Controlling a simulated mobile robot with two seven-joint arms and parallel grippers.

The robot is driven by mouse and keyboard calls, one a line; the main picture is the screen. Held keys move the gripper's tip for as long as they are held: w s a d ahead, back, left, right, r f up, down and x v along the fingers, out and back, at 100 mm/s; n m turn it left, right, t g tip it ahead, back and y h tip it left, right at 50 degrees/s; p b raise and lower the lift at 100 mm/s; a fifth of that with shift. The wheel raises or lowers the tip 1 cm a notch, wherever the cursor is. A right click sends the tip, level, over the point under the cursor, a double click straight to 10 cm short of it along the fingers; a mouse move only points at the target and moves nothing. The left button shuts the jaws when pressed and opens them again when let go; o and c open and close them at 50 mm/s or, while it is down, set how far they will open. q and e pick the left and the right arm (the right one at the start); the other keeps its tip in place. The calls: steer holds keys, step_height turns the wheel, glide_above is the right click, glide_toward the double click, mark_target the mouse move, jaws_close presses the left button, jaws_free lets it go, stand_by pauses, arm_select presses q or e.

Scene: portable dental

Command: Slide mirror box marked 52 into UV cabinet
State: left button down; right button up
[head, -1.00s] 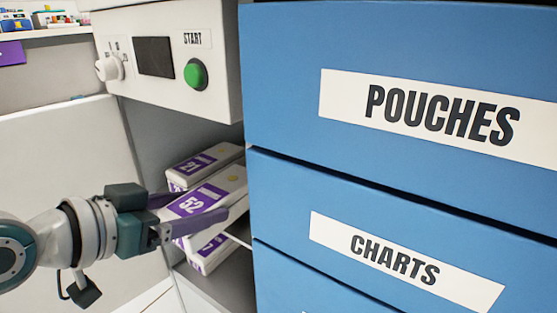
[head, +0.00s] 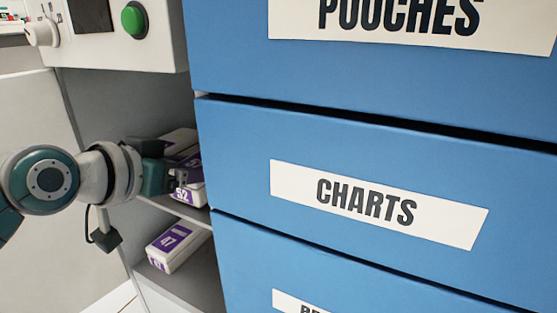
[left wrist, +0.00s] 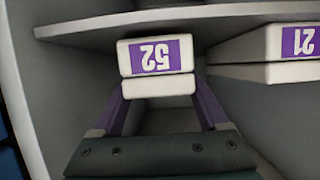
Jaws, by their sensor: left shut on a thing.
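The white mirror box marked 52 (head: 190,193), with a purple label, is inside the open white cabinet (head: 130,54) at upper-shelf level. My left gripper (left wrist: 159,88) is shut on it, with one purple finger along each side. In the left wrist view the box (left wrist: 157,62) shows its label upside down between the fingers. Whether its underside touches the shelf cannot be told. The box marked 21 (left wrist: 288,52) sits beside it with a gap between. In the head view my left arm and the blue drawers hide part of the boxes. My right gripper is not in view.
A box marked 47 (head: 176,246) lies on the lower level of the cabinet. The shelf edge (head: 160,205) runs just under the gripper. Blue drawers labelled CHARTS (head: 365,200) stand close on the right. A green START button (head: 135,20) is above the opening.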

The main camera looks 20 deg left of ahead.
arm_select(q)
jaws_free()
steer(key=shift+f, duration=0.1)
steer(key=p+v, duration=0.5)
steer(key=v, duration=0.5)
steer(key=shift+p, duration=0.4)
